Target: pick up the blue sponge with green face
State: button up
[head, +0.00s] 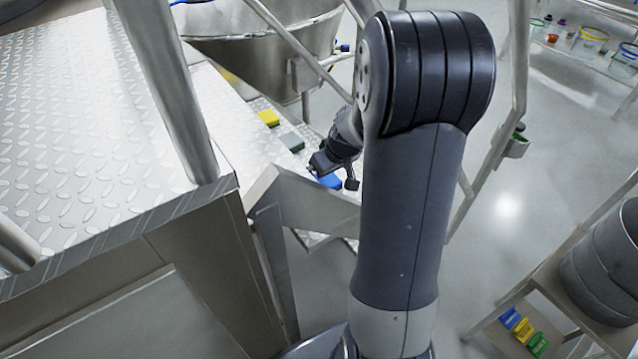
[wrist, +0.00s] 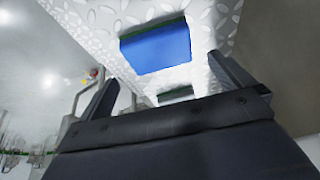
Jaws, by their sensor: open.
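The blue sponge (head: 329,181) lies on the metal tread plate, partly hidden by my gripper in the head view. In the wrist view the blue sponge (wrist: 157,50) shows its blue side, with a dark green band along its far edge. My gripper (head: 335,174) is open, its fingers spread close to the sponge. In the wrist view the fingers of my gripper (wrist: 168,82) stand apart with nothing held between them. The sponge appears beyond the fingertips; whether they touch it, I cannot tell.
A grey sponge (head: 292,142) and a yellow sponge (head: 269,118) lie farther along the same plate. Metal railings (head: 165,90) and a steel vessel (head: 255,45) stand close around my arm. Several coloured items (head: 524,331) sit on a lower-right shelf.

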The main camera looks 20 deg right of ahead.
aim_at(322, 182)
jog(key=shift+p+x, duration=0.35)
jog(key=shift+x, duration=2.95)
jog(key=c, duration=0.8)
